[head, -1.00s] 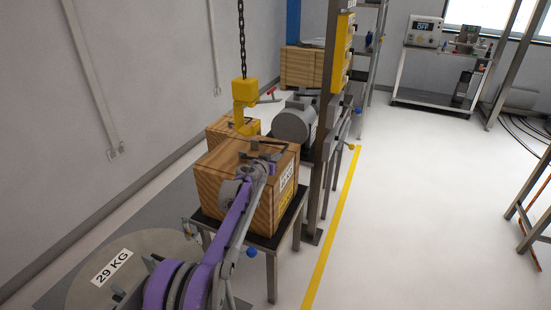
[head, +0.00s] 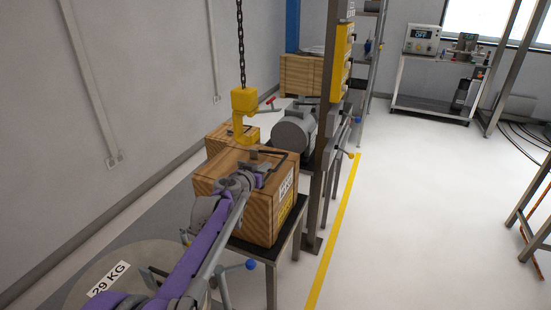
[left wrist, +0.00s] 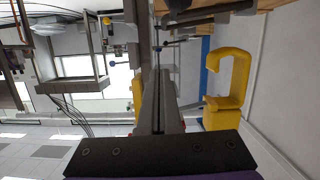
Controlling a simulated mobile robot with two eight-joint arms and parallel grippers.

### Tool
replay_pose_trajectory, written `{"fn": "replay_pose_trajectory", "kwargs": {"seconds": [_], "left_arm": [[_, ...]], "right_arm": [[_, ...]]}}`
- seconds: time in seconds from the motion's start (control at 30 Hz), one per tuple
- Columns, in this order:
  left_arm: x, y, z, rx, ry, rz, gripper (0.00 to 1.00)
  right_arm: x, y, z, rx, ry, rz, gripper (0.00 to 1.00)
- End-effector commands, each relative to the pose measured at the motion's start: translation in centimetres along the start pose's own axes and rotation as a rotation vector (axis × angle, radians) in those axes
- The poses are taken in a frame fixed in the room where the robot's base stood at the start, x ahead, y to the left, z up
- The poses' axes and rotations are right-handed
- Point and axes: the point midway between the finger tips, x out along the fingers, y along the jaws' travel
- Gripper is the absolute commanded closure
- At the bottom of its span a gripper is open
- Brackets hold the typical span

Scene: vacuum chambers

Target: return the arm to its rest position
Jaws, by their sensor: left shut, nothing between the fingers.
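My left arm (head: 205,235), purple and grey, reaches in from the bottom left of the head view. Its gripper (head: 262,168) is over the near top part of a wooden crate (head: 232,203). In the left wrist view, the gripper's dark fingers (left wrist: 160,95) are together with nothing between them. Whether the gripper touches the crate cannot be told. My right gripper is not in view.
A yellow hook (head: 243,110) hangs on a chain just behind the crate, and shows beside the fingers in the wrist view (left wrist: 232,75). The crate stands on a dark metal table (head: 271,258). A steel post (head: 325,160) stands to the right.

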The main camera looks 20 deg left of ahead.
Motion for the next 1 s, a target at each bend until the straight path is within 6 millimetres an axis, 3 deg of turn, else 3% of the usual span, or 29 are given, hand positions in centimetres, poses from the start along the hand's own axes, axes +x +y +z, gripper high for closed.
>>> {"fn": "replay_pose_trajectory", "kwargs": {"seconds": [0.17,0.27,0.37,0.47,0.57,0.67,0.8,1.0], "left_arm": [[-0.6,0.1,-0.2,0.002,0.007,-0.01,1.0],[-2.3,0.2,-1.1,0.003,0.032,-0.062,1.0],[-5.8,0.3,-1.9,0.006,0.051,-0.161,1.0],[-10.5,0.2,-0.9,0.002,0.018,-0.285,1.0],[-15.5,0.4,2.0,-0.007,-0.076,-0.386,1.0],[-20.8,1.3,6.5,-0.017,-0.22,-0.445,1.0],[-27.9,4.0,14.1,-0.026,-0.461,-0.433,1.0],[-35.9,9.0,23.3,-0.026,-0.746,-0.285,1.0]], "right_arm": [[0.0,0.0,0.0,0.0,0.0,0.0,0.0],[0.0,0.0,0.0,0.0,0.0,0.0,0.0],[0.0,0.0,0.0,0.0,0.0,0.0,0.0],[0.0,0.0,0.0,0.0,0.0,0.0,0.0],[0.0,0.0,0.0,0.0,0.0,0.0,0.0],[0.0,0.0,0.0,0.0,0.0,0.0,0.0],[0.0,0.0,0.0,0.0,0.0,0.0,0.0],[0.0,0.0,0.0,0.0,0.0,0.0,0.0]]}}
